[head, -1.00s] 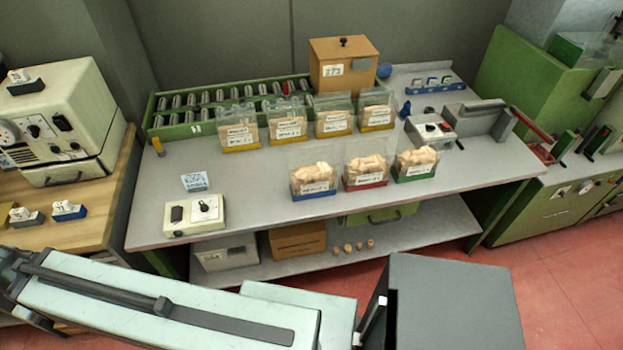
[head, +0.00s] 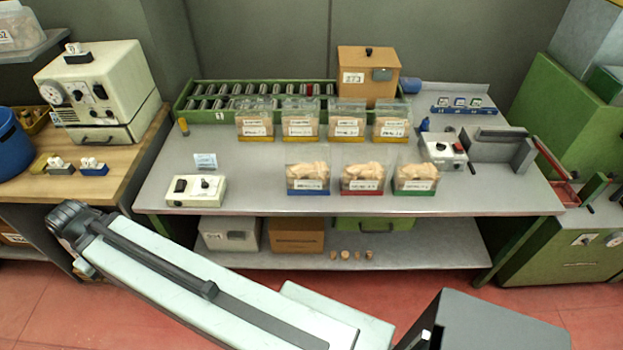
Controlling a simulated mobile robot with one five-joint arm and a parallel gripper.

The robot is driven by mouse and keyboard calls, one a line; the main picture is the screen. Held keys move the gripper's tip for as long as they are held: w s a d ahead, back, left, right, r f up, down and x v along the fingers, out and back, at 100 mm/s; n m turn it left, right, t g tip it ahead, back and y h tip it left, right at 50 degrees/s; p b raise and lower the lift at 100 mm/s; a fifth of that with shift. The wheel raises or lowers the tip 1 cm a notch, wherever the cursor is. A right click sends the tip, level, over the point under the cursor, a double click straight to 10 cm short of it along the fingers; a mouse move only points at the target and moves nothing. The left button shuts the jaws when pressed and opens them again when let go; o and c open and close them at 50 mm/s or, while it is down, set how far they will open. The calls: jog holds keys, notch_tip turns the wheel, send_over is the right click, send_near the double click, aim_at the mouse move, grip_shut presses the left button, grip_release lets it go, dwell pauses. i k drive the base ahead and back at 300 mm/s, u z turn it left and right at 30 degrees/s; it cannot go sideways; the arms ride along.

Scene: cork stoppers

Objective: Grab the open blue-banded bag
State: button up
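The blue-banded bag (head: 308,178) stands upright near the front edge of the grey bench (head: 250,152), at the left end of a front row of three bags. It is clear with a blue strip along its bottom, a white label, and pale corks heaped inside; its top looks open. Beside it stand a red-banded bag (head: 362,178) and a green-banded bag (head: 415,179), also with corks in view. My arm's pale link crosses the lower part of the head view, in front of the bench and apart from the bag. My gripper is not in view.
Several yellow-banded bags (head: 300,117) stand behind. A green rack of metal cylinders (head: 190,114) and a brown box (head: 367,76) are at the back. A control box (head: 196,190) sits front left, a sealer-like device (head: 442,149) right. Bench is clear between control box and blue-banded bag.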

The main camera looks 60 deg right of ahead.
aim_at(309, 169)
jog(key=z, duration=0.1)
jog(key=i, duration=0.95)
jog(key=u, duration=0.05)
